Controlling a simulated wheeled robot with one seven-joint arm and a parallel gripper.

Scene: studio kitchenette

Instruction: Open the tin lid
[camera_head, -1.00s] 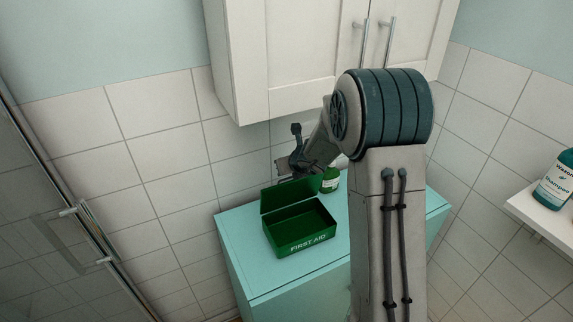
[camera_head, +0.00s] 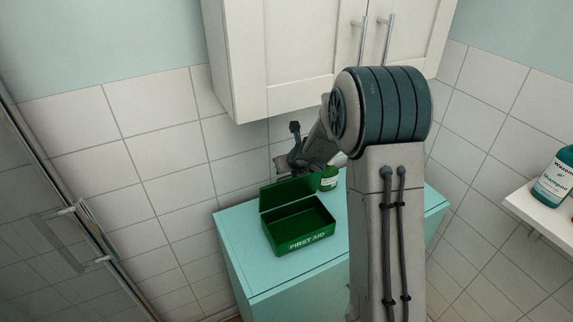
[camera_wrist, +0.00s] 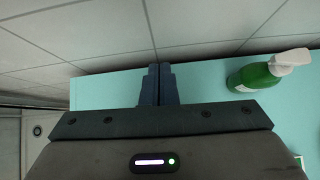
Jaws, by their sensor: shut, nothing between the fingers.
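The green first aid tin (camera_head: 310,236) sits on the teal cabinet top with its lid (camera_head: 287,193) raised at the back, standing roughly upright. The inside of the tin shows and looks empty. In the head view my gripper is behind the lid, partly hidden by the lid and my arm. In the wrist view my gripper (camera_wrist: 157,68) has its two fingers together with nothing between them, over the rear edge of the cabinet top near the tiled wall.
A green bottle (camera_head: 329,178) stands behind the tin to the right; it shows with a white pump head in the wrist view (camera_wrist: 256,76). The teal cabinet top (camera_head: 237,237) is clear left of the tin. A white wall cupboard (camera_head: 290,60) hangs above. A shampoo bottle (camera_head: 556,178) stands on a right shelf.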

